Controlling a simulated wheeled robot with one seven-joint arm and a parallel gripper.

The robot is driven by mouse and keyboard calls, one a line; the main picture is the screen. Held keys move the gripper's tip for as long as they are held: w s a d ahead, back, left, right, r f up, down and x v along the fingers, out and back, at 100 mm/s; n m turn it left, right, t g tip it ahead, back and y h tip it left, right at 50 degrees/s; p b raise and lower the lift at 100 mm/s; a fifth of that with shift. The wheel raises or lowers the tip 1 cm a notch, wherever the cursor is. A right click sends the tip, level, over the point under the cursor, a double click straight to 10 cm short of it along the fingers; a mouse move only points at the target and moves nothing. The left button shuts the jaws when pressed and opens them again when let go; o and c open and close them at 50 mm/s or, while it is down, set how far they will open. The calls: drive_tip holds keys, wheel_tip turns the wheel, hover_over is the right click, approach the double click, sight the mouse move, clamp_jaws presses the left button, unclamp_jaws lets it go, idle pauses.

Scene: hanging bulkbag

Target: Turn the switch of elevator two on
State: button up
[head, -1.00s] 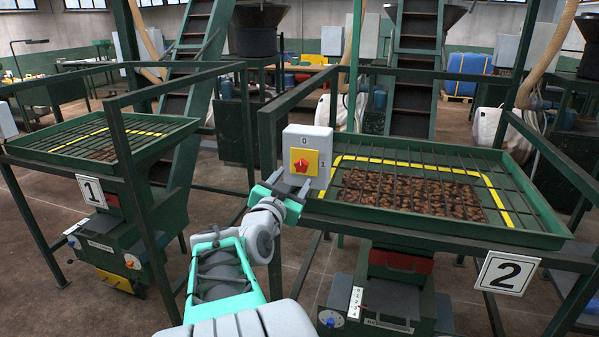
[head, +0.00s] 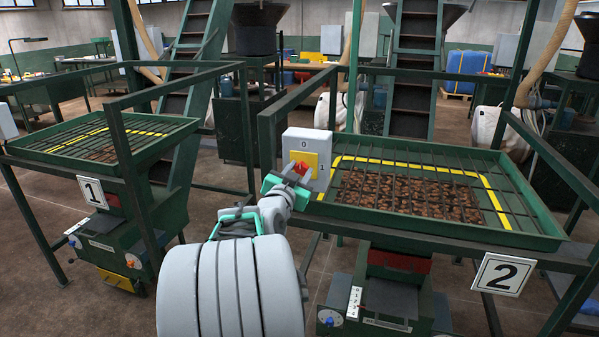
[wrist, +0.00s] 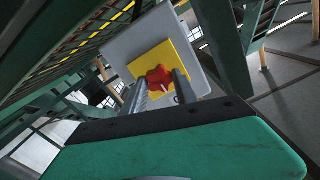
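The switch of elevator two is a red knob (head: 299,169) on a yellow plate, on a light grey box (head: 307,143) marked 0 above and 1 at the right. The box is at the left corner of the green hopper with sign 2 (head: 504,274). My gripper (head: 297,172) is at the knob, its fingers partly covering it. In the wrist view, the red knob (wrist: 159,78) lies between the tips of the two spread fingers (wrist: 162,86). The fingers look open, with small gaps beside the knob; contact is unclear.
Green rails (head: 190,66) and posts stand close around the box. The grated hopper (head: 420,228) lies to the right. Another hopper with sign 1 (head: 92,191) stands at the left, with brown floor between them.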

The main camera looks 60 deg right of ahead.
clamp_jaws()
